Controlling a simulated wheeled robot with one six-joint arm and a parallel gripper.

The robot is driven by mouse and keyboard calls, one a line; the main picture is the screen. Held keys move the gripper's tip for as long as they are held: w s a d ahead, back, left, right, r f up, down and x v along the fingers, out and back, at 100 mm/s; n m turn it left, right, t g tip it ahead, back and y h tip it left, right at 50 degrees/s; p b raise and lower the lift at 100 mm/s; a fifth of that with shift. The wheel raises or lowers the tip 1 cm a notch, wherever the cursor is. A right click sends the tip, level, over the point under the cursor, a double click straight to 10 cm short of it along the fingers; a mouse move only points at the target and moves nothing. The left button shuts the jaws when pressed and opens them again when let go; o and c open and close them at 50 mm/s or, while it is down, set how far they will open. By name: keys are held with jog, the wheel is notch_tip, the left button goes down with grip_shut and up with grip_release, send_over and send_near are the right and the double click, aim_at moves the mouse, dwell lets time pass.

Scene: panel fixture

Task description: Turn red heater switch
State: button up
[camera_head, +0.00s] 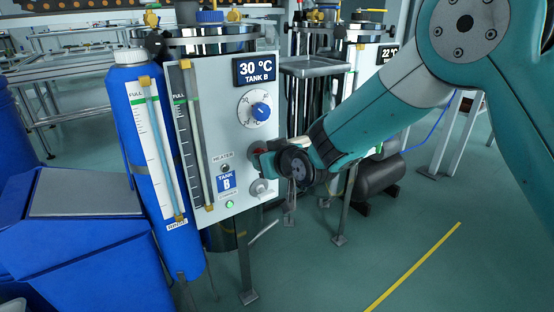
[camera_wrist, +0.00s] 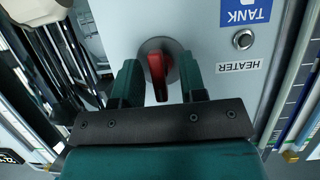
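The red heater switch (camera_wrist: 158,75) sits on the pale panel beside the HEATER label in the wrist view, on a round grey base. Its handle lies between the two fingers of my gripper (camera_wrist: 158,80), with a visible gap on both sides. In the head view only a bit of the red switch (camera_head: 258,152) shows behind my gripper (camera_head: 264,163), which is at the right edge of the Tank B panel (camera_head: 215,110). The fingers are open around the handle; contact with the panel cannot be told.
The panel also carries a blue dial (camera_head: 261,111), a 30 °C display (camera_head: 254,70), a grey knob (camera_head: 263,187) below the switch and a green lamp (camera_head: 229,205). A blue cylinder (camera_head: 140,190) stands at left. Open floor (camera_head: 400,240) lies at right.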

jog(key=p+v, duration=0.4)
jog(key=v, duration=1.3)
jog(key=shift+s+r, duration=0.1)
jog(key=s+d+r+g+h, duration=0.1)
jog(key=s+d+r+g, duration=0.2)
jog(key=s, duration=0.4)
jog(key=s+d+r+g+h, duration=0.15)
jog(key=s+g, duration=0.25)
jog(key=s, duration=0.4)
jog(key=s+d+r+g+h, duration=0.1)
jog(key=s+d+g, duration=0.25)
jog(key=s, duration=0.35)
notch_tip(320, 180, up, 38)
jog(key=p, duration=3.8)
jog(key=shift+s+f+g, duration=0.2)
jog(key=shift+s+g, duration=0.15)
jog(key=shift+s, duration=0.05)
jog(key=shift+d, duration=0.1)
